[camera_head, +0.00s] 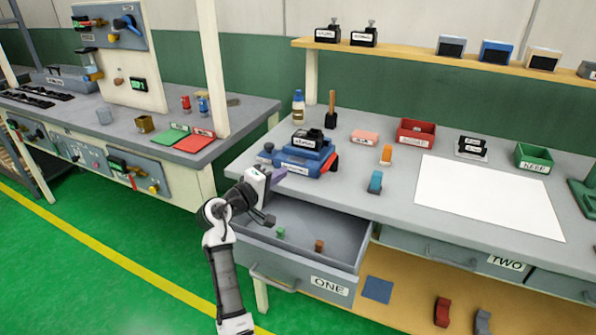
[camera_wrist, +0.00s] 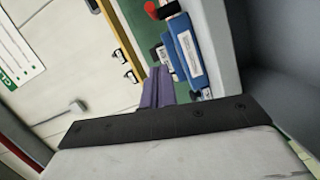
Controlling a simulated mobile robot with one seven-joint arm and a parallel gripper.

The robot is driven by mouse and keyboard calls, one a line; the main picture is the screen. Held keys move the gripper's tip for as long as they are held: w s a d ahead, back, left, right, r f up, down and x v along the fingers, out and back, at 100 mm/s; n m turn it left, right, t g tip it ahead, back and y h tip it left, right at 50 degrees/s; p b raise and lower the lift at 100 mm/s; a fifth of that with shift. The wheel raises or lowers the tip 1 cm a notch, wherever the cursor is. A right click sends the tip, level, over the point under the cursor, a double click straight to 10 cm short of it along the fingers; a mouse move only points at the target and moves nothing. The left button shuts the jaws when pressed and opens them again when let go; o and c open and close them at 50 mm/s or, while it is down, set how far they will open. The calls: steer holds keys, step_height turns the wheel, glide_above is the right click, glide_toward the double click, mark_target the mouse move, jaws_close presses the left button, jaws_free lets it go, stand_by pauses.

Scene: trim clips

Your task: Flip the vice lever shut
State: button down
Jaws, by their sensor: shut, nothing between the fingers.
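The blue vice (camera_head: 300,157) stands near the left front of the workbench, with a black labelled block (camera_head: 306,139) at its top. A red-orange part (camera_head: 331,162) shows at its right end and a dark rounded knob (camera_head: 266,150) at its left; I cannot tell for certain which is the lever. In the wrist view the vice (camera_wrist: 188,48) is tilted, with a red piece (camera_wrist: 170,9) at the top. My gripper (camera_head: 281,172) is at the vice's front left, its purple fingers (camera_wrist: 156,88) shut and empty. Contact with the vice cannot be told.
The open drawer marked ONE (camera_head: 310,262) juts out below my gripper, with small green and brown pieces in it. A blue-and-grey clip (camera_head: 375,182) and an orange one (camera_head: 386,155) stand right of the vice. A white sheet (camera_head: 490,197) covers the bench further right.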

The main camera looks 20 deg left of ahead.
steer(key=p+x, duration=0.2)
steer(key=x, duration=0.6)
steer(key=shift+w+d+r+p, duration=0.1)
steer(key=shift+w+r+p, duration=0.1)
steer(key=shift+p, duration=0.1)
steer(key=d, duration=0.1)
steer(key=d+p, duration=0.1)
steer(key=d, duration=0.1)
steer(key=shift+w+f+p, duration=0.3)
steer(key=shift+f+p, duration=0.1)
steer(key=shift+d+f, duration=0.2)
steer(key=shift+d, duration=0.3)
